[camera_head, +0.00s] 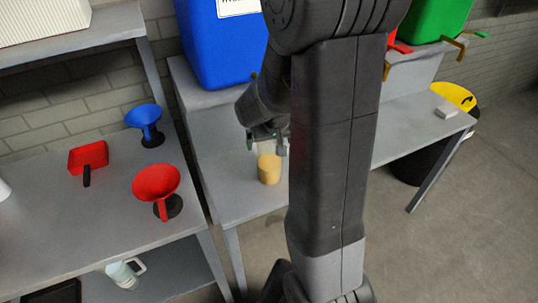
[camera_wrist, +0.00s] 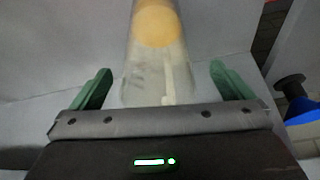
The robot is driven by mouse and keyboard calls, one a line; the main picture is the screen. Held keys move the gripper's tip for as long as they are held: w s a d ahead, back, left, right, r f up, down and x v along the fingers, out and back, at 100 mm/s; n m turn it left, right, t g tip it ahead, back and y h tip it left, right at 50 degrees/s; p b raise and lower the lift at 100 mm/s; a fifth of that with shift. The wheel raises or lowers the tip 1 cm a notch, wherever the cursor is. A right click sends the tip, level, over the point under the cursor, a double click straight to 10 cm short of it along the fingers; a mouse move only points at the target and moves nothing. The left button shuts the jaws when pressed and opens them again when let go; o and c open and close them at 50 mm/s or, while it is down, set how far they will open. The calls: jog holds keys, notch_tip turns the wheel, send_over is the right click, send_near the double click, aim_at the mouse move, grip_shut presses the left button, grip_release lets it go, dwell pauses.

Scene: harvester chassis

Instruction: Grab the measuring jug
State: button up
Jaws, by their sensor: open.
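A clear, jug-like container (camera_head: 269,168) with a yellow fill in its lower part stands on the grey bench in the middle of the head view. In the wrist view its clear body (camera_wrist: 145,75) lies between my fingers, with the yellow fill beyond and a pale strip along its right side that may be a handle. My gripper (camera_head: 265,144) is open at the container's upper part; it also shows in the wrist view (camera_wrist: 160,72), with a green finger on each side and visible gaps. My arm hides part of the bench to the right.
A pale jug with a white handle (camera_head: 125,273) lies on the lower left shelf. A red funnel (camera_head: 156,181), a blue funnel (camera_head: 145,117) and a red scoop (camera_head: 88,157) are on the left table. A blue bin (camera_head: 222,45) stands behind the container, and a green bin (camera_head: 436,18) is at right.

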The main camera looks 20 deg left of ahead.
jog(key=shift+w+f, duration=0.2)
jog(key=shift+f, duration=0.3)
jog(key=shift+w+f, duration=0.2)
jog(key=shift+f, duration=0.3)
jog(key=shift+x, duration=0.8)
jog(key=c, duration=1.6)
jog(key=shift+r, duration=0.1)
jog(key=c, duration=0.3)
